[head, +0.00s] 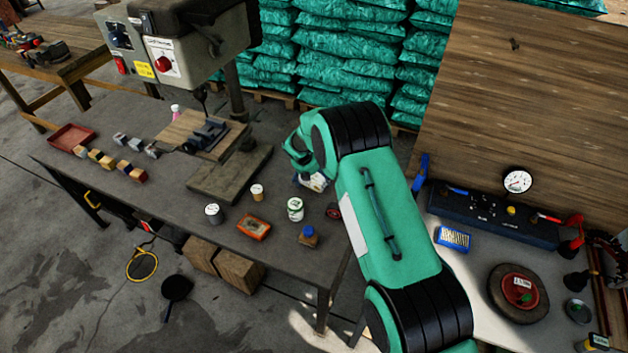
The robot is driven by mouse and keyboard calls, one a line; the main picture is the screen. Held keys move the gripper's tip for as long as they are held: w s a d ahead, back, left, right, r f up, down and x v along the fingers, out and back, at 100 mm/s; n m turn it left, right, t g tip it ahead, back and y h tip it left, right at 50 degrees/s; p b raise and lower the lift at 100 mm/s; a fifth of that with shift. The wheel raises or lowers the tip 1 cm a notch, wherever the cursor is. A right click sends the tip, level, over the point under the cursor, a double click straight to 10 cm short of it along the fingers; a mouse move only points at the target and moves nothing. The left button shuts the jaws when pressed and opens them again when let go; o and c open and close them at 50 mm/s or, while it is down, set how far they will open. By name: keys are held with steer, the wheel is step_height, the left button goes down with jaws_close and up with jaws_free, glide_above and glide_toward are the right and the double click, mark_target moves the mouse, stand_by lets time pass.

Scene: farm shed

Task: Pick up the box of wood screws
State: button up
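My green arm reaches over the dark workbench (190,240) in the head view. My gripper (306,174) is at the bench's far right part, small and partly hidden by my own wrist. A small white and blue box (316,182) is right at or below the gripper; I cannot tell whether they touch. Its label is too small to read. An orange box (254,228) lies on the bench nearer the front. A blue and yellow box (453,238) lies on the right-hand table. I cannot read which box holds wood screws. The fingers are too unclear to show open or shut.
A white tin (295,209), a white-lidded jar (213,213), a small tan jar (257,192) and a blue-capped bottle (308,236) stand on the bench. A drill press (190,50) rises at the left. A gauge panel (490,215) is on the right table.

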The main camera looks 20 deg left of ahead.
steer(key=c, duration=1.7)
steer(key=shift+r, duration=0.15)
step_height(320, 180, up, 10)
steer(key=shift+f+p, duration=0.1)
steer(key=shift+p, duration=0.85)
steer(key=shift+c, duration=0.2)
